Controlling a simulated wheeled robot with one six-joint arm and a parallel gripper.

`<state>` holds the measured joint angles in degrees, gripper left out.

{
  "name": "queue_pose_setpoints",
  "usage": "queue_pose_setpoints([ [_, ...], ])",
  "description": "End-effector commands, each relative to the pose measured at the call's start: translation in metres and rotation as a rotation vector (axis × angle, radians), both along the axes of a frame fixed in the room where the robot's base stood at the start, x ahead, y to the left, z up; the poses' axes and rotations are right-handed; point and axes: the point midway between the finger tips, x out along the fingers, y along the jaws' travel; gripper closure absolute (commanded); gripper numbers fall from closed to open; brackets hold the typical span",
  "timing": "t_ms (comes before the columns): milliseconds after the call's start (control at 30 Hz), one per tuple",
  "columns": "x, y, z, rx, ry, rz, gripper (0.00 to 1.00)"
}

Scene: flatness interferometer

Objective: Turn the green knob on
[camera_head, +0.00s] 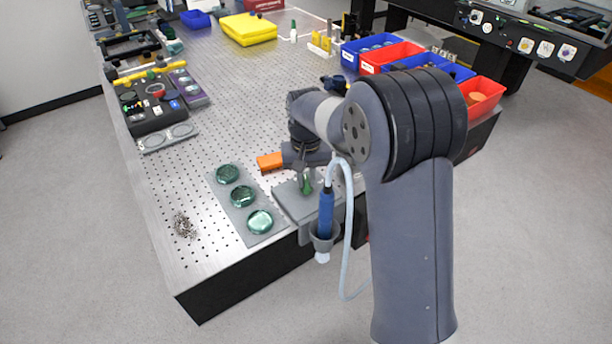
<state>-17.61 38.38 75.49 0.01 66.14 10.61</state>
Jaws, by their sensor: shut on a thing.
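My arm reaches over the perforated metal table (222,130) from the right. My gripper (306,178) points down at the table's near edge, just above a grey plate (285,205). It is shut on a small green piece that appears to be the green knob (307,187). The fingers and the contact are small and partly hidden by the wrist, and I cannot read the knob's turn angle.
An orange block (270,161) lies left of my gripper. Green glass discs (242,196) sit on a plate to its left. A blue tool (326,212) with a pale hose hangs close on the right. Coloured bins (392,56) stand behind. The table's middle is clear.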

Motion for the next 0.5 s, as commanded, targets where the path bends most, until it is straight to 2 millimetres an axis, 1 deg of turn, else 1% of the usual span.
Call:
queue_pose_setpoints([
  [200, 0.0002, 0.0001, 0.0009, 0.0, -0.001, 0.191, 1.0],
  [500, 0.0002, 0.0001, 0.0008, 0.0, -0.001, 0.387, 1.0],
])
